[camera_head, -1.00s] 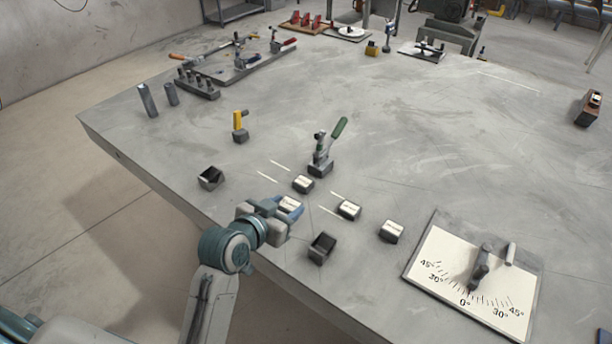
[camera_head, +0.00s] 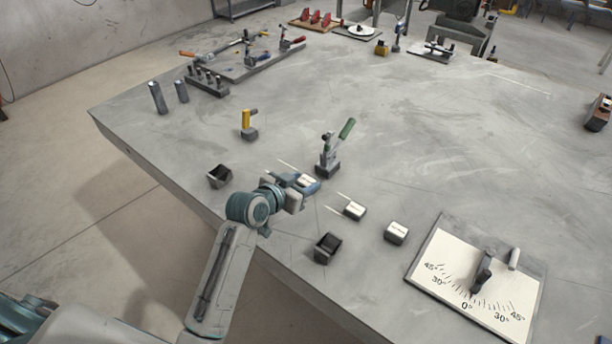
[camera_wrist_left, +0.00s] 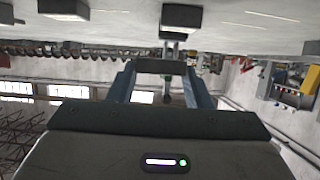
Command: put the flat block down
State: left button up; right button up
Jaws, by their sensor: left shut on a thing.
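My left gripper (camera_head: 302,184) is over the table's near left part, its blue fingers shut on a flat block (camera_head: 307,180) with a pale labelled top and dark sides. In the left wrist view the flat block (camera_wrist_left: 160,66) shows as a dark bar between the two fingers. Whether its underside touches the table is unclear. A similar pale-topped block (camera_head: 354,210) and another one (camera_head: 396,232) stand to the right. A block seen earlier near this spot is now hidden or cannot be told apart. My right gripper is not in view.
A green-handled clamp (camera_head: 329,160) stands just behind the gripper. Open dark boxes stand left (camera_head: 219,176) and in front (camera_head: 327,248). A yellow-topped piece (camera_head: 248,124) is farther back, an angle-scale plate (camera_head: 440,246) at right. The table's middle is clear.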

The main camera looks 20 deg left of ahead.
aim_at(305, 176)
pick_arm(q)
jog(key=w, duration=0.3)
jog(key=shift+w+a+f, duration=0.1)
jog(key=shift+w+a, duration=0.05)
jog(key=shift+w+a+f+p, duration=0.1)
jog(key=shift+w+p, duration=0.3)
jog(key=shift+w, duration=0.55)
jog(key=shift+s+f, duration=0.1)
jog(key=shift+f, duration=0.85)
jog(key=shift+f+p, duration=0.3)
jog(key=shift+p, duration=0.25)
jog(key=shift+f, duration=0.25)
jog(key=shift+f, duration=0.25)
jog(key=o, duration=1.1)
